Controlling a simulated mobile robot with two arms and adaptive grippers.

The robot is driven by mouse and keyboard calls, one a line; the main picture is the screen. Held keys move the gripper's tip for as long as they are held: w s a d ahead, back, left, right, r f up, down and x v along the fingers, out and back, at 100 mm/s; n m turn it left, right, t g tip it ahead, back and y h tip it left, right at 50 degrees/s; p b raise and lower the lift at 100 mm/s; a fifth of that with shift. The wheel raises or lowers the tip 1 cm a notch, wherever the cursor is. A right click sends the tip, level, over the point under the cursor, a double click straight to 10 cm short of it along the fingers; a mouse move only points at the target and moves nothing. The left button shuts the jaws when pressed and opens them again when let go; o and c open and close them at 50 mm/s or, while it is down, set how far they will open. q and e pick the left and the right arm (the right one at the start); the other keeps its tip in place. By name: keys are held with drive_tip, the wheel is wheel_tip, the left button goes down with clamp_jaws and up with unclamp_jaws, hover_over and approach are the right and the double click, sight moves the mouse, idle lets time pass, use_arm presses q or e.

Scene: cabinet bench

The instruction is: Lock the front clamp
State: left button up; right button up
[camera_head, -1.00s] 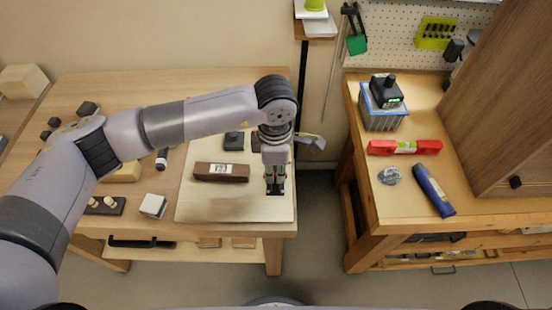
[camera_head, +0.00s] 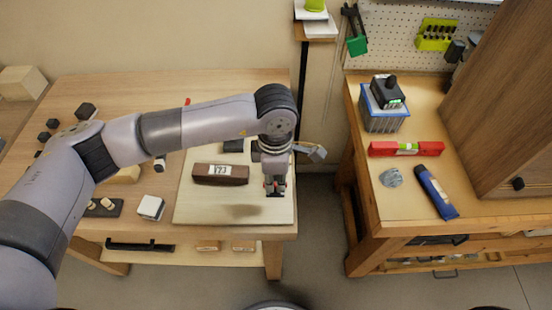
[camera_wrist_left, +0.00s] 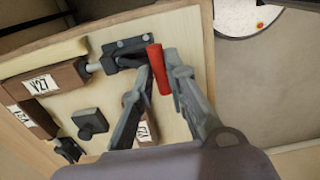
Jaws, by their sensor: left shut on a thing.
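The front clamp has a dark base (camera_wrist_left: 125,45) fixed on the light board (camera_head: 185,208), with a red handle (camera_wrist_left: 159,70) that stands up in the left wrist view. Its grey plunger (camera_wrist_left: 95,67) points at a brown block (camera_head: 220,174) labelled V27, which also shows in the left wrist view (camera_wrist_left: 45,88). My left gripper (camera_head: 275,190) is low over the board's right side, to the right of the block. In the left wrist view its fingers (camera_wrist_left: 158,85) are shut on the red handle. In the head view the gripper mostly hides the clamp. My right gripper is not in view.
A dark knob-like piece (camera_wrist_left: 90,122) sits on the board, and a second labelled block (camera_wrist_left: 30,118) is behind. A white cube (camera_head: 150,207) lies left of the board. The right bench holds a red level (camera_head: 405,148) and a blue tube (camera_head: 434,192). A gap separates the benches.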

use_arm(q)
drive_tip(key=shift+s+f+b, duration=0.45)
drive_tip(key=shift+f+b, duration=0.1)
drive_tip(key=shift+f, duration=0.1)
drive_tip(key=shift+s+f+b, duration=0.25)
drive_tip(key=shift+f+b, duration=0.35)
drive_tip(key=shift+b, duration=0.1)
drive_tip(key=shift+o, duration=1.4)
drive_tip(key=shift+r, duration=0.1)
drive_tip(key=o, duration=0.4)
drive_tip(key=shift+w, duration=0.1)
drive_tip(key=shift+c, duration=0.2)
drive_tip(key=shift+r, duration=0.15)
wheel_tip(320, 180, up, 7)
drive_tip(key=p, duration=0.2)
drive_tip(key=shift+p, duration=0.3)
